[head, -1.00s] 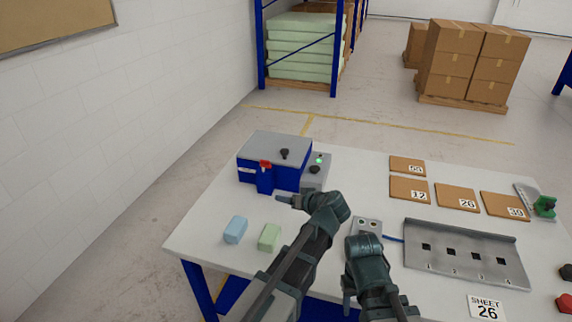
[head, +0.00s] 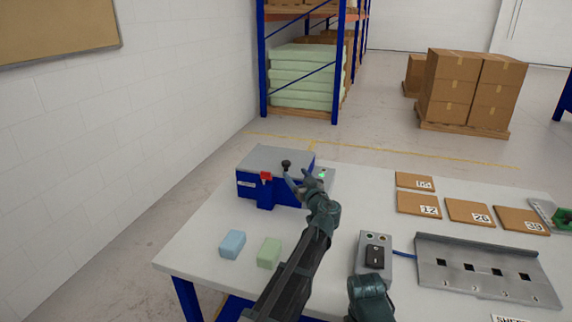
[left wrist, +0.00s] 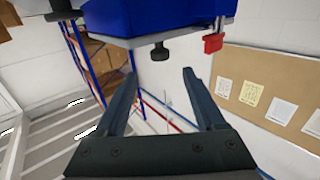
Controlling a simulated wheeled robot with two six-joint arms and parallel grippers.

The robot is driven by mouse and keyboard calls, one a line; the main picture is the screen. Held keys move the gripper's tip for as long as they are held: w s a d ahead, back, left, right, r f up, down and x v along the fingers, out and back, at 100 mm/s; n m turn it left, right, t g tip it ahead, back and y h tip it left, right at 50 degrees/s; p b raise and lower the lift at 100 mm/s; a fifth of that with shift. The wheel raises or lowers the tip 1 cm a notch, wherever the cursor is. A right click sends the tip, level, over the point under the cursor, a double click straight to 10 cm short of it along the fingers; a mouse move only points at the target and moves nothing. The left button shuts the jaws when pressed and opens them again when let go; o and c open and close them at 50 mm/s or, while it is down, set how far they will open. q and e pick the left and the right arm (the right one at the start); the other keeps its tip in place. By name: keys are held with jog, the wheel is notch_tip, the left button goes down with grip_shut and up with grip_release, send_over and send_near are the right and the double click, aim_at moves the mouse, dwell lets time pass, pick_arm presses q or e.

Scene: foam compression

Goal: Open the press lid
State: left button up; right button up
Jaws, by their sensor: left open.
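The press (head: 246,188) is a blue box at the back left of the table. Its grey lid (head: 262,158) lies flat and shut on top, with a black knob (head: 286,163) and a red latch (head: 266,177) at the front. My left gripper (head: 298,178) is open at the lid's right side, close to the knob. In the left wrist view the scene is upside down: the knob (left wrist: 159,52) appears ahead, between the lines of the open fingers (left wrist: 160,72), apart from them. The red latch (left wrist: 213,43) is to its right. My right arm's end (head: 370,298) is at the bottom edge, fingers hidden.
A blue block (head: 232,244) and a green block (head: 269,252) lie in front of the press. A grey control box (head: 364,253), a slotted metal tray (head: 470,250) and several numbered brown sheets (head: 470,211) are to the right. A wall stands left of the table.

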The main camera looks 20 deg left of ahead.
aim_at(288, 165)
pick_arm(q)
jog(key=x, duration=0.9)
jog(key=shift+w+a, duration=0.2)
jog(key=shift+w, duration=0.1)
grip_shut()
dwell(1.0)
